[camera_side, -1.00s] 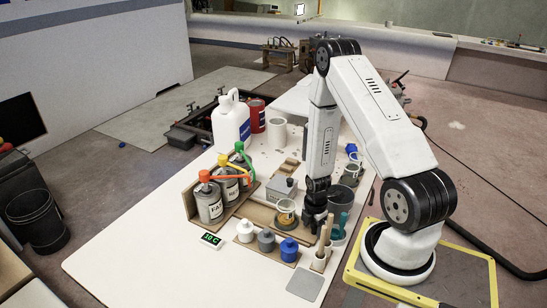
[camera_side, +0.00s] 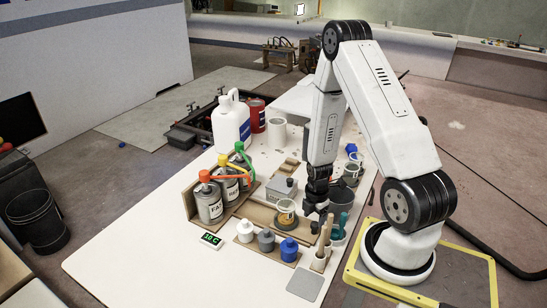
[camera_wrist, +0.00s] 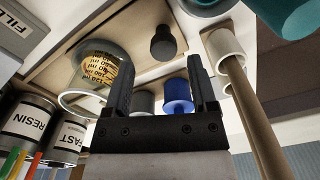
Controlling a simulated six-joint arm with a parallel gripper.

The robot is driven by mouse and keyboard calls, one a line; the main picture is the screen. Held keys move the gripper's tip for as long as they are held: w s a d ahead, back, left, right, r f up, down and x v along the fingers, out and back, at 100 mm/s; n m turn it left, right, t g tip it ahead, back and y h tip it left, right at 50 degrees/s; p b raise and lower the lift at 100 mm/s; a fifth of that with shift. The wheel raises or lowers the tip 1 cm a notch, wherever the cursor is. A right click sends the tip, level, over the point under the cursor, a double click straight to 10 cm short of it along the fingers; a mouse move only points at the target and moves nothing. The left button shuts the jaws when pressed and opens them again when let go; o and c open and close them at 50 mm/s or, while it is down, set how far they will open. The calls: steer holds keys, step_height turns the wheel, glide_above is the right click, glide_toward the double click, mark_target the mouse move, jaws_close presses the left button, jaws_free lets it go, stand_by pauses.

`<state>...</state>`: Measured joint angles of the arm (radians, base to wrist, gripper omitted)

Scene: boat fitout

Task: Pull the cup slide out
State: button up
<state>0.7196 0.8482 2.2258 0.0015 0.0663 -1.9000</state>
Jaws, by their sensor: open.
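The cup slide (camera_side: 258,214) is a flat tan board on the bench. In the wrist view the cup (camera_wrist: 103,66) shows ml markings, and a dark round knob (camera_wrist: 163,44) stands near the edge of the slide board (camera_wrist: 135,30). My gripper (camera_side: 317,208) is to the right of the cup. In the wrist view its two fingers (camera_wrist: 158,75) are spread apart and empty, with the knob beyond the tips, between their lines. The knob is not clearly visible in the side view.
Blue (camera_side: 289,249), grey (camera_side: 266,240) and white (camera_side: 245,231) small pots stand in front of the slide. A holder with wooden sticks (camera_side: 323,245) and a teal cup (camera_side: 340,226) are close to my gripper. Labelled cans (camera_side: 209,204) stand left.

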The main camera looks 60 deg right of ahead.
steer(key=shift+r, duration=1.7)
steer(key=shift+w+a+r, duration=0.25)
steer(key=shift+w+r, duration=0.05)
steer(key=shift+r, duration=0.05)
steer(key=w+a+r+m+t, duration=0.2)
steer(key=w+a+r+m, duration=0.2)
steer(key=a+r+m, duration=0.9)
steer(key=a+r, duration=0.3)
steer(key=a, duration=0.3)
steer(key=shift+w+a+m+t, duration=0.15)
steer(key=shift+a+m+t, duration=0.15)
steer(key=shift+a, duration=0.1)
